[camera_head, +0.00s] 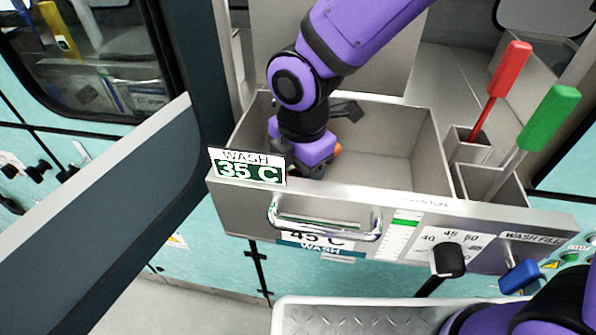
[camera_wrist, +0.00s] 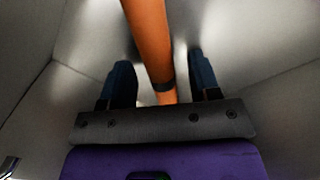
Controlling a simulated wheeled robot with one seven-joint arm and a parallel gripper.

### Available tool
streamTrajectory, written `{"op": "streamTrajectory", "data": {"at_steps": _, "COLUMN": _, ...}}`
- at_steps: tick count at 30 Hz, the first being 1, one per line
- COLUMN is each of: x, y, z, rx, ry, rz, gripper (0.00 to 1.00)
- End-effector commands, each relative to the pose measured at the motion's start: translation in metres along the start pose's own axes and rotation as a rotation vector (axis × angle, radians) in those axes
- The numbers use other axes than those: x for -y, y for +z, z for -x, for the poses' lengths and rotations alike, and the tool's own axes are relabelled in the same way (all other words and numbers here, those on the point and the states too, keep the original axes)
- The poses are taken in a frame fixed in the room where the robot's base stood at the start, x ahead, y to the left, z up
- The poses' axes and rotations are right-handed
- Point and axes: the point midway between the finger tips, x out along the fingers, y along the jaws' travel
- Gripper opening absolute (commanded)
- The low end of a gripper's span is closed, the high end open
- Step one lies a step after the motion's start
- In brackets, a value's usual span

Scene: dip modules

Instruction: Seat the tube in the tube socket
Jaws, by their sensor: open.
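My gripper (camera_head: 318,160) is low inside a metal drawer near its front left corner. In the wrist view its two dark fingers (camera_wrist: 159,66) are open. An orange tube (camera_wrist: 146,35) lies between them, with visible gaps on both sides. A dark band shows on the tube near the palm plate. In the head view only a small orange bit, likely the tube (camera_head: 338,149), shows beside my gripper; the rest is hidden. I cannot make out a tube socket in either view.
The drawer (camera_head: 380,184) has a front handle (camera_head: 325,226), a "WASH 35 C" sign (camera_head: 247,166) and a black knob (camera_head: 448,260). A red-handled tool (camera_head: 510,70) and a green-handled tool (camera_head: 550,117) stand in side pockets at right. The drawer floor right of my gripper is clear.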

Motion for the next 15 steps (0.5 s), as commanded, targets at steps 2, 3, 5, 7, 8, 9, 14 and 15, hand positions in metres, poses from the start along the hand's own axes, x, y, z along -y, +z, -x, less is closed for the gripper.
{"op": "streamTrajectory", "data": {"at_steps": 2, "x": -0.0001, "y": -0.0001, "z": -0.0005, "rx": 0.000, "ry": 0.001, "rz": 0.000, "gripper": 0.57}}
{"op": "streamTrajectory", "data": {"at_steps": 3, "x": -0.0001, "y": -0.0001, "z": -0.0004, "rx": 0.000, "ry": 0.001, "rz": 0.000, "gripper": 0.57}}
{"op": "streamTrajectory", "data": {"at_steps": 5, "x": -0.0001, "y": -0.0001, "z": -0.0003, "rx": 0.000, "ry": 0.001, "rz": 0.000, "gripper": 0.57}}
{"op": "streamTrajectory", "data": {"at_steps": 7, "x": -0.0001, "y": -0.0001, "z": -0.0002, "rx": 0.000, "ry": 0.001, "rz": 0.000, "gripper": 0.47}}
{"op": "streamTrajectory", "data": {"at_steps": 8, "x": -0.0001, "y": -0.0001, "z": -0.0002, "rx": 0.000, "ry": 0.001, "rz": 0.000, "gripper": 0.41}}
{"op": "streamTrajectory", "data": {"at_steps": 9, "x": -0.0001, "y": -0.0001, "z": -0.0002, "rx": 0.000, "ry": 0.001, "rz": 0.000, "gripper": 0.31}}
{"op": "streamTrajectory", "data": {"at_steps": 14, "x": -0.0001, "y": -0.0001, "z": -0.0001, "rx": 0.000, "ry": 0.001, "rz": 0.000, "gripper": 0.01}}
{"op": "streamTrajectory", "data": {"at_steps": 15, "x": -0.0002, "y": -0.0001, "z": 0.0000, "rx": 0.000, "ry": 0.001, "rz": 0.000, "gripper": 0.00}}
